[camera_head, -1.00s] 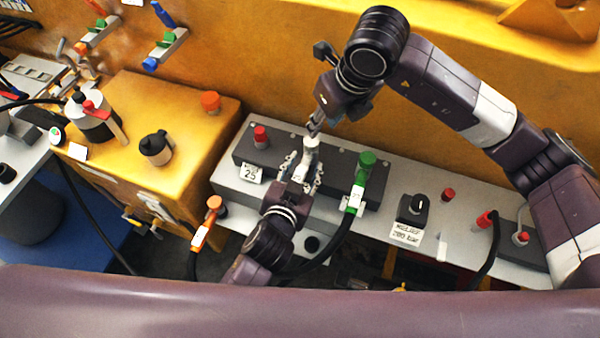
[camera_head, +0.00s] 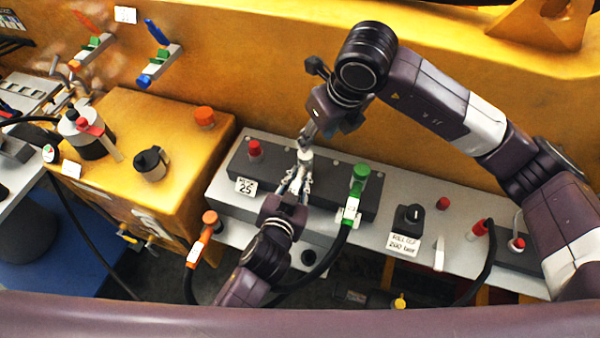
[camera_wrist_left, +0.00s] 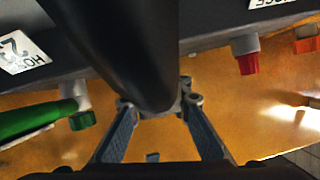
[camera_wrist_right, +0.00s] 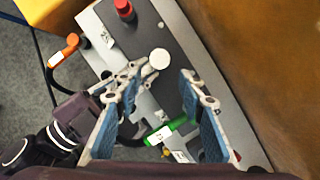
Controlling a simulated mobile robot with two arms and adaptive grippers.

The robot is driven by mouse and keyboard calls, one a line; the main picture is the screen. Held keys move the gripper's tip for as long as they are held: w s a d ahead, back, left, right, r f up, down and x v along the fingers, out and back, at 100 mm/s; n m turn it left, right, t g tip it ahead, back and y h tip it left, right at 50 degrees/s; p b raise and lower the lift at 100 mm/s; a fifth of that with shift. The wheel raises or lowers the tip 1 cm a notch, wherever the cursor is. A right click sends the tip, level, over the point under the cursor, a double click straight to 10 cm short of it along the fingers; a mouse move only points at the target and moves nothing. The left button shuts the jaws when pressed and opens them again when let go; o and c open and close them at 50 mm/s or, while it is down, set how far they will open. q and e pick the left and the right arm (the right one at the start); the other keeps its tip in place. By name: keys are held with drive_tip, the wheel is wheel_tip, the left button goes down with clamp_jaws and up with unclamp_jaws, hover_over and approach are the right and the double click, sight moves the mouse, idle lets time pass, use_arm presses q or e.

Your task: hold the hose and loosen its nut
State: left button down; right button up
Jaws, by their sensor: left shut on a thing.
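My left gripper (camera_head: 298,182) is shut on the hose at the dark manifold block (camera_head: 330,187), near the plate marked 25 (camera_head: 246,186). In the left wrist view a thick black hose (camera_wrist_left: 145,50) runs down between its fingers (camera_wrist_left: 158,108). A round white end (camera_wrist_right: 159,58), perhaps the nut, shows just beyond the left fingertips in the right wrist view; I cannot tell its exact kind. My right gripper (camera_head: 307,133) hangs close above this white end. Its fingers (camera_wrist_right: 160,90) are apart with nothing gripped between them.
A green-ended hose (camera_head: 352,205) stands right of my left gripper, an orange-ended hose (camera_head: 203,238) to its left. A red cap (camera_head: 254,148) and a black knob (camera_head: 409,218) stand nearby. The yellow wall (camera_head: 260,80) rises behind.

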sight(306, 156)
drive_tip(key=shift+o, duration=0.5)
drive_tip(key=shift+w+a+m, duration=0.25)
drive_tip(key=shift+w+m, duration=0.05)
drive_tip(key=shift+w, duration=0.1)
wheel_tip(306, 156, up, 3)
drive_tip(key=w+a+m+g+h, duration=0.2)
drive_tip(key=w+m+g, duration=0.1)
drive_tip(key=m, duration=0.1)
drive_tip(key=f, duration=1.2)
drive_tip(key=shift+s+d, duration=0.1)
drive_tip(key=shift+s, duration=0.15)
drive_tip(key=shift+c, duration=0.3)
drive_tip(key=c, duration=1.1)
